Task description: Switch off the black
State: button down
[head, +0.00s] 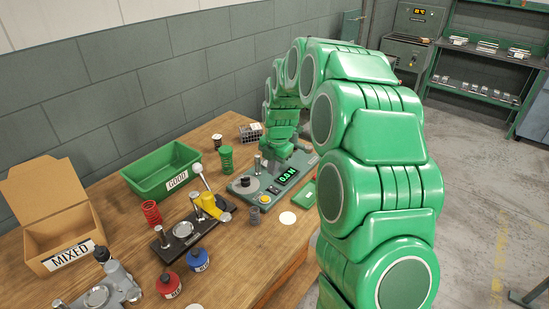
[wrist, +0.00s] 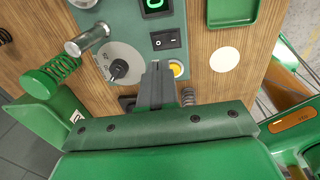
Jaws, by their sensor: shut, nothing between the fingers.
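A black rocker switch (wrist: 166,39) with white "I" and "O" marks is set in a grey-green tester panel (head: 237,186). The same switch (head: 274,190) shows small in the head view. The panel's display (head: 288,177) is lit with green digits; only part of it shows in the wrist view (wrist: 157,4). My gripper (wrist: 158,68) is shut and empty, with its fingertips just below the switch in the wrist view. I see a gap in the picture, but cannot tell the height. Which way the rocker is tipped is unclear.
A yellow button (wrist: 178,69) is beside my fingertips, partly hidden. A black knob (wrist: 117,69) and metal post (wrist: 87,40) stand to the left. A dark spring (wrist: 187,96) and white disc (wrist: 224,59) lie right. A green GOOD bin (head: 150,177) stands farther left.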

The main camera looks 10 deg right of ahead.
aim_at(271, 189)
jog(key=shift+w+a+f, duration=0.1)
jog(key=shift+f, duration=1.05)
jog(key=shift+w+a+f, duration=0.1)
jog(key=shift+a+f, duration=0.05)
jog(key=shift+f, duration=1)
jog(key=shift+w+a+f, duration=0.1)
jog(key=shift+f, duration=1.05)
jog(key=shift+f, duration=0.1)
jog(key=shift+w+a+f+g+h, duration=0.1)
jog(key=shift+f+g+h, duration=0.15)
jog(key=shift+g+h, duration=0.05)
jog(key=shift+f, duration=0.15)
